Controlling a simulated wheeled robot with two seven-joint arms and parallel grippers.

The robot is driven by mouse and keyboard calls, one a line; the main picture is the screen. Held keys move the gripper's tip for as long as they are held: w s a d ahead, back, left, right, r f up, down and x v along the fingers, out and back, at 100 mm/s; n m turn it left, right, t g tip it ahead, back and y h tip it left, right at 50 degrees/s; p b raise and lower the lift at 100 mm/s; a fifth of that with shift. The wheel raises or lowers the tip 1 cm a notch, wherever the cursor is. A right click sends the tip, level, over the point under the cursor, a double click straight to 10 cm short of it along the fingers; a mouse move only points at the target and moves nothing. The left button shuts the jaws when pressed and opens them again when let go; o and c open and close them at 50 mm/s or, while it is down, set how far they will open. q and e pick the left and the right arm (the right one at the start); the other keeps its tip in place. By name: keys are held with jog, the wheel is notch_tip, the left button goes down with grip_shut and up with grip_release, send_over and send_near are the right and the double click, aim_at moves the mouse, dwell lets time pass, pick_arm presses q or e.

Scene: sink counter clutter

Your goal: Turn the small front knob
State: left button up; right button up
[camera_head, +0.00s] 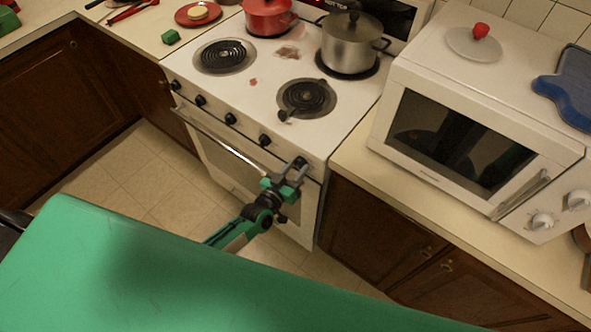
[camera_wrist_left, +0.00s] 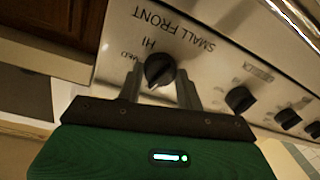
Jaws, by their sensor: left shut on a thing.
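The small front knob (camera_wrist_left: 158,70) is black and round, on the white front panel of the stove. The upside-down label "SMALL FRONT" with "HI" shows beside it in the left wrist view. My left gripper (camera_head: 292,170) is at the right end of the stove's knob row, fingers on both sides of the knob and shut on it. In the head view the gripper mostly hides this knob. The left fingers also show in the wrist view (camera_wrist_left: 159,84). My right gripper is not in view.
More black knobs (camera_head: 265,140) run along the panel to the left, above the oven door handle (camera_head: 225,140). A steel pot (camera_head: 350,45) and a red pot (camera_head: 267,17) stand on the back burners. The front burners are bare. A white microwave (camera_head: 470,110) stands on the right counter.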

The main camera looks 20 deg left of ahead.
pick_arm(q)
jog(key=shift+n+b, duration=0.4)
jog(key=shift+n, duration=1.4)
jog(key=o, duration=1)
jog(key=shift+s+a, duration=0.1)
jog(key=shift+b+v, duration=1.4)
jog(key=shift+v, duration=5.45)
jog(key=shift+a+r, duration=0.1)
jog(key=shift+r, duration=0.1)
